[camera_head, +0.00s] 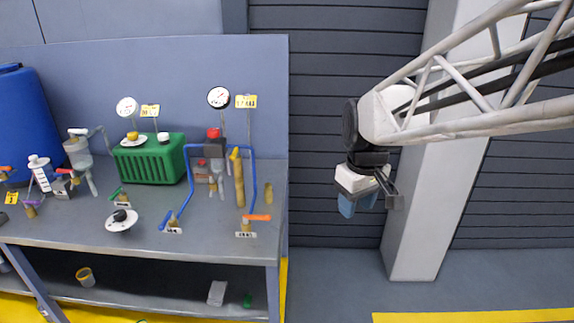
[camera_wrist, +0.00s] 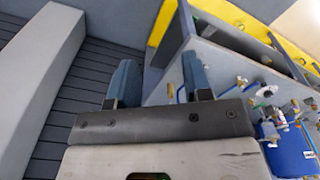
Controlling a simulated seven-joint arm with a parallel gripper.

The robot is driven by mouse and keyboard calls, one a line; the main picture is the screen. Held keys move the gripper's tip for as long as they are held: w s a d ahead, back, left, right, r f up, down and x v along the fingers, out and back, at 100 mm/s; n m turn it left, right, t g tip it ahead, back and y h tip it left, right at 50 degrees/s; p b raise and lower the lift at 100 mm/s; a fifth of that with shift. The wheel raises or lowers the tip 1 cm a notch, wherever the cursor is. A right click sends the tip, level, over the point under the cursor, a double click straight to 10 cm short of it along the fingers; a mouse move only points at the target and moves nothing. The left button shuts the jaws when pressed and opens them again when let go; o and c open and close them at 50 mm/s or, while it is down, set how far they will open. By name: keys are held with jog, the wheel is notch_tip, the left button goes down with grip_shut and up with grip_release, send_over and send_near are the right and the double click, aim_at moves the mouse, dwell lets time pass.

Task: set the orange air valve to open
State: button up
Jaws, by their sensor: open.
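An orange-handled valve (camera_head: 257,217) stands at the front right corner of the bench, by the foot of a blue pipe, with its lever lying sideways and pointing right. Other orange levers show at the left end, one at the far left edge (camera_head: 6,169) and one by a small grey block (camera_head: 65,171). The small labels are too blurred to read. My gripper (camera_head: 359,203) hangs in the air right of the bench, well apart from every valve. Its blue fingers (camera_wrist: 161,80) are apart with nothing between them.
The bench (camera_head: 200,250) carries a green box (camera_head: 150,160), gauges, blue pipes (camera_head: 252,175) and a green-handled valve (camera_head: 117,193). A blue drum (camera_head: 25,120) stands at the left. A pale pillar (camera_head: 420,200) rises behind my arm. The space between bench and gripper is clear.

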jog(key=w+a+f+n+g, duration=0.1)
jog(key=w+a+f+n, duration=0.2)
jog(key=w+a, duration=0.35)
jog(key=w+a+f+n+g, duration=0.1)
jog(key=w+a+f+n, duration=0.25)
jog(key=w, duration=0.65)
jog(key=n+g, duration=0.1)
jog(key=n, duration=0.4)
send_near(257, 219)
jog(key=d, duration=0.2)
jog(key=shift+w+a+f, duration=0.1)
jog(key=shift+w+f, duration=0.15)
jog(key=shift+w, duration=0.2)
jog(key=shift+s+f, duration=0.25)
jog(key=shift+f, duration=1)
jog(key=shift+s+f, duration=0.25)
jog(key=shift+f, duration=1.05)
jog(key=shift+s+f, duration=0.25)
jog(key=shift+f, duration=1)
grip_shut()
